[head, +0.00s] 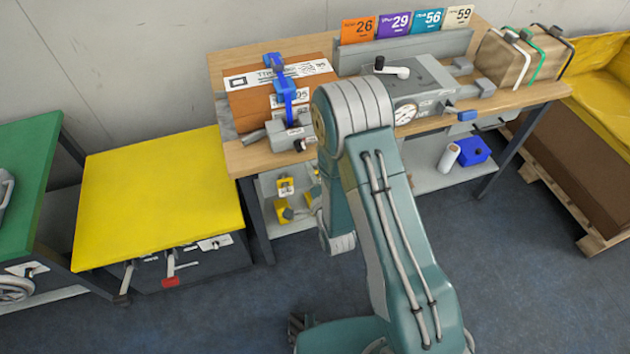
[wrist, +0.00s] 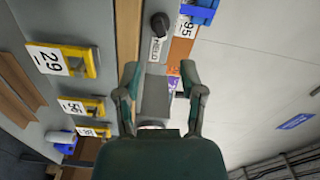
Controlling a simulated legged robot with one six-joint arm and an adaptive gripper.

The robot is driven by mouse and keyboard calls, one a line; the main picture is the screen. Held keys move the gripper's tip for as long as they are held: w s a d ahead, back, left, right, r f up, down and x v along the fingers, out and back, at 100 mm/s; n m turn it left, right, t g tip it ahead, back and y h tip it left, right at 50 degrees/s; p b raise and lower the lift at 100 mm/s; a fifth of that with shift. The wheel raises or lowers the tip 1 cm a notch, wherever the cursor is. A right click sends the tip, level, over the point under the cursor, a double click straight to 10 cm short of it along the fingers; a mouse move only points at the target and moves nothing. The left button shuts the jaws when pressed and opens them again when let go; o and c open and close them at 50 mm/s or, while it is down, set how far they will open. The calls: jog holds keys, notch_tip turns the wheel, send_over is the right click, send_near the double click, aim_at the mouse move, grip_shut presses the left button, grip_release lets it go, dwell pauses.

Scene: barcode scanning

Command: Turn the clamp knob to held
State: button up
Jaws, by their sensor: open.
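The clamp knob (head: 300,145) is a small dark knob at the front of the table, below the brown box (head: 245,102). In the wrist view the knob (wrist: 159,25) is black, beside a white label that seems to read HELD (wrist: 155,50). Its pointing direction is too small to tell. A blue clamp (head: 285,90) lies over the box; blue parts also show at the top of the wrist view (wrist: 200,12). My gripper (wrist: 159,70) is open and empty, with the knob beyond its fingertips and apart from them. In the head view my arm hides it.
A grey fixture (head: 430,80) with a dial and lever stands right of the box on the wooden table (head: 540,94). Numbered cards (head: 400,24) stand behind. Yellow numbered holders (wrist: 75,62) are on the lower shelf. A yellow-topped bench (head: 150,195) stands left. Floor in front is clear.

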jog(key=v, duration=0.3)
dwell(0.4)
notch_tip(320, 180, up, 10)
dwell(0.9)
jog(key=shift+w+f, duration=0.1)
jog(key=o, duration=0.3)
jog(key=shift+a+f, duration=0.1)
jog(key=n, duration=2.1)
send_near(301, 151)
jog(key=x, duration=1.1)
